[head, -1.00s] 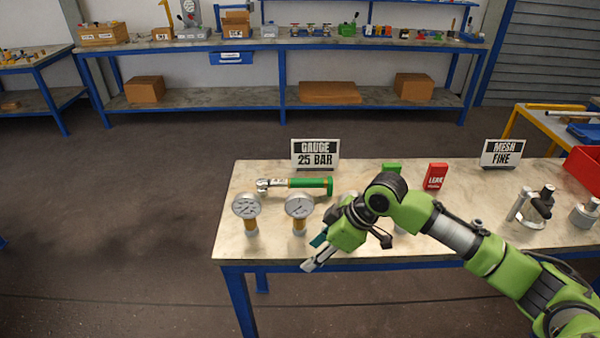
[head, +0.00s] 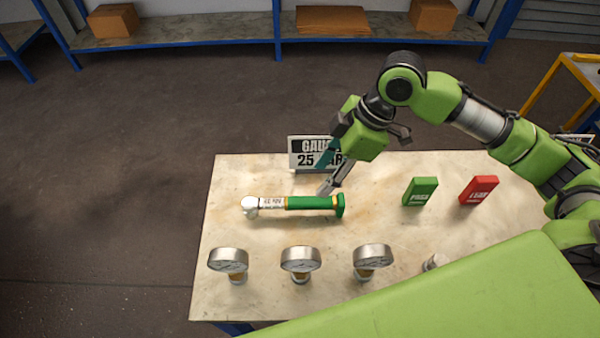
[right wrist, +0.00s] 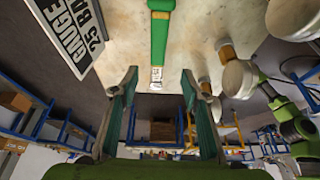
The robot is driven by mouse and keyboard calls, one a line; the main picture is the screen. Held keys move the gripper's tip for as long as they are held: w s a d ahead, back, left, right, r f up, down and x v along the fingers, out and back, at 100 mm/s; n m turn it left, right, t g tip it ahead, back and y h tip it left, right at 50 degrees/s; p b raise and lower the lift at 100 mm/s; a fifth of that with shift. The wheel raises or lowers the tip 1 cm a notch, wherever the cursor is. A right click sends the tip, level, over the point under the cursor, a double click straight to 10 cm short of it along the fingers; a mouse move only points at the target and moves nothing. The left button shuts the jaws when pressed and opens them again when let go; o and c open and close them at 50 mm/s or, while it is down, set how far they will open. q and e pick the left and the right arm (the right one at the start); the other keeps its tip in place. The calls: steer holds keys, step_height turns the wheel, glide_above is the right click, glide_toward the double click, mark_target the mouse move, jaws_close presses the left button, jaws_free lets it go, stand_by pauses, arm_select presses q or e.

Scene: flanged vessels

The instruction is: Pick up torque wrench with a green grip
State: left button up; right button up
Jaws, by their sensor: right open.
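The torque wrench lies on the table, its green grip (head: 312,203) to the right and its metal head (head: 250,205) to the left. A pale labelled band sits between them. My right gripper (head: 327,188) is close to the back side of the grip, near its right end, and overlaps the sign behind. In the right wrist view my right gripper (right wrist: 159,72) has its fingers spread with nothing between them. The green grip (right wrist: 159,40) shows there at the top, pointing down toward the gap. Whether the fingers touch the wrench cannot be told. My left gripper is out of view.
Behind the wrench stands the GAUGE 25 BAR sign (head: 305,150). Several dial gauges, one being (head: 300,260), stand in a row in front. A green box (head: 420,190) and a red box (head: 479,189) stand to the right. The table's left part (head: 225,190) is clear.

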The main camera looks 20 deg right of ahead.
mark_target(303, 200)
steer(key=x, duration=0.2)
steer(key=shift+w+a+f, duration=0.15)
steer(key=shift+w+f, duration=0.05)
steer(key=shift+f, duration=0.2)
steer(key=p+x, duration=0.1)
steer(key=x, duration=0.4)
steer(key=shift+a+f, duration=0.1)
steer(key=shift+f, duration=0.1)
steer(key=p+x, duration=0.2)
steer(key=x, duration=0.2)
steer(key=shift+f, duration=0.2)
steer(key=shift+w+a+f, duration=0.1)
steer(key=shift+f, duration=0.35)
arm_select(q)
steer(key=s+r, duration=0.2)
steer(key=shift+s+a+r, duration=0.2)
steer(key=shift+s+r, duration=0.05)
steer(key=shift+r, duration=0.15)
arm_select(e)
jaws_close()
steer(key=shift+r, duration=0.1)
